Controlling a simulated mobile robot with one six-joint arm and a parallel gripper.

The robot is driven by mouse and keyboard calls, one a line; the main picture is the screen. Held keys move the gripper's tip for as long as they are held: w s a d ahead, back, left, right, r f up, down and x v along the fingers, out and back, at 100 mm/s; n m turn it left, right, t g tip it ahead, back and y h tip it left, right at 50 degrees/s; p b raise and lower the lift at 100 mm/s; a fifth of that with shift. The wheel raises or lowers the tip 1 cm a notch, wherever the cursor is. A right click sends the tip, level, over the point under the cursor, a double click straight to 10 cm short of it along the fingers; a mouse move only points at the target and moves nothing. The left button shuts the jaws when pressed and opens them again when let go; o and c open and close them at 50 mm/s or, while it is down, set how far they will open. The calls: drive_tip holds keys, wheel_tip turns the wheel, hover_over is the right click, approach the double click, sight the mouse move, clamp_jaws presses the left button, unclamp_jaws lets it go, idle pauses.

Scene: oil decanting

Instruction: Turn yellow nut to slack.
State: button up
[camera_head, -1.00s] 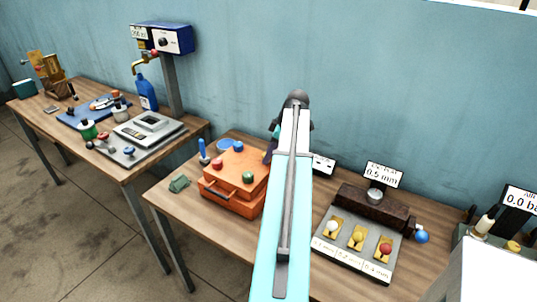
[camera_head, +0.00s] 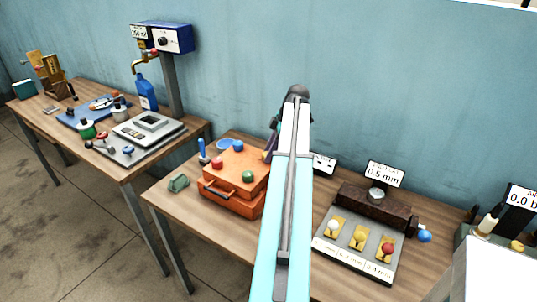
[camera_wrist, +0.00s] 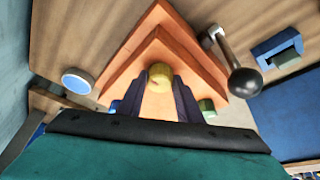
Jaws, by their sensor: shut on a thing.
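The yellow nut (camera_wrist: 160,74) is a round knob on top of the orange box (camera_wrist: 205,68) in the wrist view. My gripper (camera_wrist: 160,82) is shut on it, with one dark finger on each side. In the head view, the orange box (camera_head: 226,202) stands on the middle bench, and my gripper (camera_head: 268,148) reaches down at its back right edge. My arm hides most of that spot there, so the nut's turn angle cannot be told.
Red (camera_head: 217,162), blue (camera_head: 238,146) and green (camera_head: 248,176) knobs sit close by on the box.

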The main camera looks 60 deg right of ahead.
drive_tip(key=o, duration=1)
drive_tip(key=shift+o, duration=0.2)
drive_tip(key=shift+r, duration=0.1)
drive_tip(key=b+v, duration=0.3)
drive_tip(key=v, duration=1)
drive_tip(key=shift+r+b, duration=0.3)
drive_tip(key=shift+s, duration=0.1)
